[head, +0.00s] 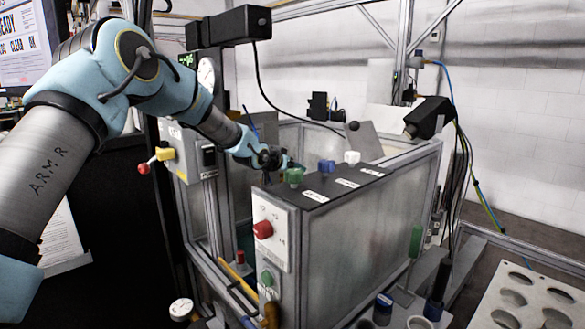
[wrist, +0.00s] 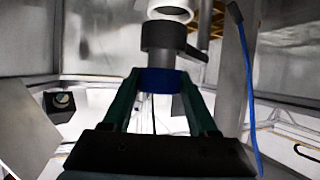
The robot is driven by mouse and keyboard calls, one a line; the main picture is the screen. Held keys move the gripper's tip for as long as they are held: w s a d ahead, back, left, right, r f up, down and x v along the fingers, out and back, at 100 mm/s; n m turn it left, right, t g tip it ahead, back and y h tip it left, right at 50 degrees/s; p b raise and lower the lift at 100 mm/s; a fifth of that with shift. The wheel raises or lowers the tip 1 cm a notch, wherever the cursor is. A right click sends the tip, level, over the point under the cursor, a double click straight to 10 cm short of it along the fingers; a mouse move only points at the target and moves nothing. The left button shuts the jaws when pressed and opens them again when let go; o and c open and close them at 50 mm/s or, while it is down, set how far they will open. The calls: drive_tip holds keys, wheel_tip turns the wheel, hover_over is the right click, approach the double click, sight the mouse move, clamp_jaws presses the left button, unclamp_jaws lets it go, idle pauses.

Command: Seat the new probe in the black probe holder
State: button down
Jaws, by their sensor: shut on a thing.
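My gripper (head: 268,158) is inside the framed enclosure in the head view, too small there to show what it holds. In the wrist view my gripper's (wrist: 160,76) two dark green fingers are closed on both sides of a blue band, which I take to be the new probe (wrist: 160,82). Directly above the band is a black part (wrist: 163,37) with an arm to the right, likely the probe holder. The band appears in line with this part and touching it or very close; I cannot tell how far it is inserted.
A blue cable (wrist: 245,85) hangs right of my gripper, and a white ring (wrist: 170,12) is above. The enclosure wall (head: 370,220) has green (head: 294,176), blue (head: 327,166) and white (head: 352,157) knobs on its top ledge. A plate with holes (head: 525,295) lies lower right.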

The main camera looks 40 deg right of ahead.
drive_tip(key=shift+f+b, duration=0.6)
drive_tip(key=shift+f, duration=0.25)
drive_tip(key=shift+c, duration=0.5)
unclamp_jaws()
drive_tip(key=b+v, duration=0.2)
drive_tip(key=v, duration=0.9)
drive_tip(key=shift+b, duration=0.3)
drive_tip(key=shift+w, duration=0.1)
